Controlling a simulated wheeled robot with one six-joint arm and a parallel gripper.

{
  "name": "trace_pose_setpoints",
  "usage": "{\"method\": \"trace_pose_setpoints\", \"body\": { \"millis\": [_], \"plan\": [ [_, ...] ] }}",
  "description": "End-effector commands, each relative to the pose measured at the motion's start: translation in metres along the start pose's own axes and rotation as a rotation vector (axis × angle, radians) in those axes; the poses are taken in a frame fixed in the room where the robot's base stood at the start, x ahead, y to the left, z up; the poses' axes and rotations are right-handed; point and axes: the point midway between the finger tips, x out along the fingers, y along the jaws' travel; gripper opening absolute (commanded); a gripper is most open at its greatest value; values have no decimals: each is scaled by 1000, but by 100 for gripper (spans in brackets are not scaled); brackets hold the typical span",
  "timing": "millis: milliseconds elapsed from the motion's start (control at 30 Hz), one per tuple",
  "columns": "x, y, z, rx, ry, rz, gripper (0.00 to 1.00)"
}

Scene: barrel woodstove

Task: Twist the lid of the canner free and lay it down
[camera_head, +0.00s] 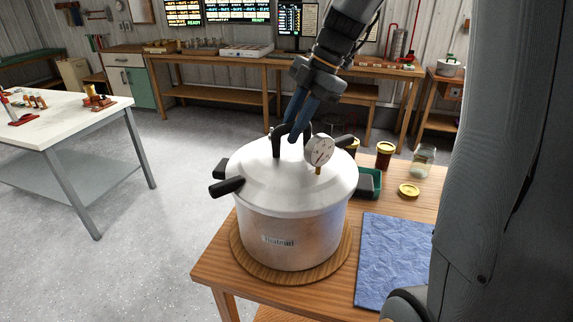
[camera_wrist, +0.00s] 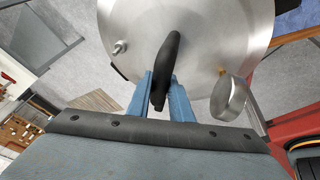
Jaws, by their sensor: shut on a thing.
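The canner (camera_head: 290,228) is a large silver pot standing upright on a round wooden board (camera_head: 240,262) on the wooden table. Its domed lid (camera_head: 255,163) sits on top, with a black arched handle and a round pressure gauge (camera_head: 319,150). My gripper (camera_head: 298,130) comes down from above and is shut on the lid handle. In the wrist view, the blue fingers (camera_wrist: 161,100) stand on either side of the black handle (camera_wrist: 166,65). The lid's metal top and the gauge (camera_wrist: 229,98) also show there. Black side handles (camera_head: 227,187) stick out at the left, one above the other and slightly offset.
A blue cloth (camera_head: 392,262) lies flat on the table to the right of the canner. Behind it are a green tray (camera_head: 371,180), dark jars (camera_head: 385,154), a clear jar (camera_head: 423,162) and a yellow lid (camera_head: 409,190). A white-topped table (camera_head: 70,122) stands at the left.

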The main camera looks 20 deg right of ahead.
Motion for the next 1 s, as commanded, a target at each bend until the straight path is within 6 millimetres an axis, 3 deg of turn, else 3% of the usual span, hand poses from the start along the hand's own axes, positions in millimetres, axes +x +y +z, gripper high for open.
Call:
{"method": "trace_pose_setpoints", "body": {
  "millis": [1000],
  "plan": [
    [-26,6,-11,-2,0,2,0]
  ]
}}
